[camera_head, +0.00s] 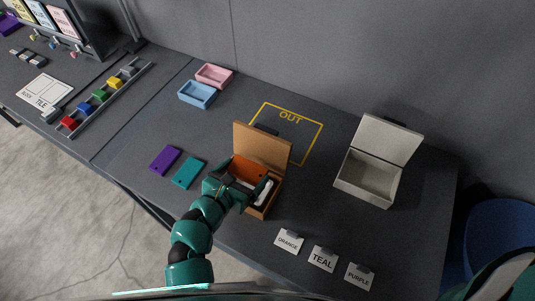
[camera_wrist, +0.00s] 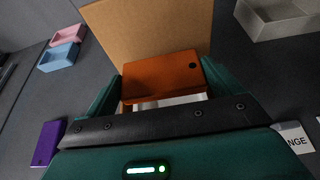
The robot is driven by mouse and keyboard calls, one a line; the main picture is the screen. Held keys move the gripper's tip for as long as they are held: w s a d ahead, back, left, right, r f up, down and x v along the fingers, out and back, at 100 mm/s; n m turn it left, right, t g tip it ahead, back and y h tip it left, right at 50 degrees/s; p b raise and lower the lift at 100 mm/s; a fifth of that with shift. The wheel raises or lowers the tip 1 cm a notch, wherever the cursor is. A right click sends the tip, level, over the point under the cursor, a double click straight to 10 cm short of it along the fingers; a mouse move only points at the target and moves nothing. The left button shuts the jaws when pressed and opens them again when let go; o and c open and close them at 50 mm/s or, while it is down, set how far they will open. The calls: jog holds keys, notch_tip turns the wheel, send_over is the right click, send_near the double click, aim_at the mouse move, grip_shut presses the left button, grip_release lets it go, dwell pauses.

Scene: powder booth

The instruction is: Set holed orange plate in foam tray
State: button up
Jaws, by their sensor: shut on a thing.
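The orange plate (camera_wrist: 158,78) is between my gripper's (camera_wrist: 160,92) fingers in the wrist view, with one dark hole near its far right corner. In the head view the orange plate (camera_head: 249,170) shows at the open brown box (camera_head: 262,210), partly hidden by my gripper (camera_head: 250,186). My gripper is shut on the plate, over or just inside the box. The box's brown lid stands up behind it. A pale surface (camera_wrist: 180,100) shows below the plate; I cannot tell whether it is the foam tray. Whether the plate touches the box floor is hidden.
A purple plate (camera_head: 165,160) and a teal plate (camera_head: 188,172) lie left of the box. Blue (camera_head: 197,95) and pink (camera_head: 214,76) trays stand farther back. A white open box (camera_head: 366,182) stands right. The yellow OUT outline (camera_head: 308,150) is behind. Label cards (camera_head: 322,259) stand in front.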

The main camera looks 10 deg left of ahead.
jog(key=shift+s+a+f+b, duration=0.15)
jog(key=shift+b, duration=0.3)
notch_tip(320, 180, down, 4)
jog(key=b, duration=0.7)
jog(key=shift+f, duration=0.2)
jog(key=shift+s+f+p, duration=0.2)
jog(key=shift+s+p, duration=0.05)
jog(key=shift+p, duration=0.6)
jog(key=shift+f+p, duration=0.25)
jog(key=shift+p, duration=1.85)
dwell(0.7)
jog(key=o, duration=0.8)
jog(key=shift+a, duration=0.1)
jog(key=b+v, duration=0.2)
jog(key=v, duration=1.5)
jog(key=shift+s+a, duration=0.1)
jog(key=shift+s, duration=0.1)
